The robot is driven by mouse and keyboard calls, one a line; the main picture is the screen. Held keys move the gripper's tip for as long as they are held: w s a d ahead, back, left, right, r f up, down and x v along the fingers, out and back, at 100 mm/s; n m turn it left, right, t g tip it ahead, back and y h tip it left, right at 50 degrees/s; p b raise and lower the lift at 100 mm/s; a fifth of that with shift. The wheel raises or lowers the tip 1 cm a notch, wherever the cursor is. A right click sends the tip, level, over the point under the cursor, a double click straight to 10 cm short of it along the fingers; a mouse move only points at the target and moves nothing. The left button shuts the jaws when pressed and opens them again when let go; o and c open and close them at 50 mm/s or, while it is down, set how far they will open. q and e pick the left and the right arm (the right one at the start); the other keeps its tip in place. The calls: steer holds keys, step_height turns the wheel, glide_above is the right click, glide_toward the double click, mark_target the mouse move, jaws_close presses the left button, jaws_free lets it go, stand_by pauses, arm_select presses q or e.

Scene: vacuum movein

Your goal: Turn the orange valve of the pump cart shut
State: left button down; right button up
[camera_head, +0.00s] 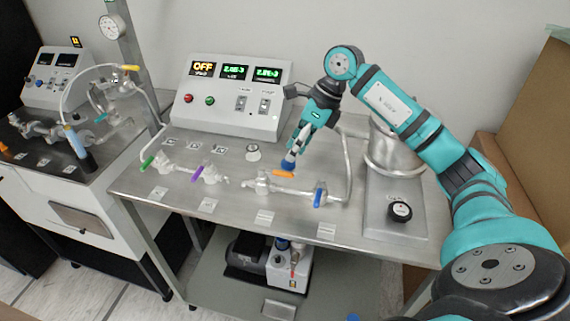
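The orange valve handle (284,174) is on the pipe fitting on top of the pump cart (230,225), right of the middle. The handle lies nearly level in the picture, roughly along the pipe run. My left gripper is not in view.
A blue handle (320,197) is right of the orange one; purple (197,173) and green (147,164) handles are left. A control box (230,95) reading OFF stands behind. A metal vessel (392,150) and black knob (400,211) are on the right. Another cart stands far left.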

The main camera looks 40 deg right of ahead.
mark_target(276, 174)
steer(key=p+x, duration=0.1)
steer(key=x, duration=0.5)
steer(key=shift+f, duration=0.1)
steer(key=shift+c, duration=0.2)
jaws_close()
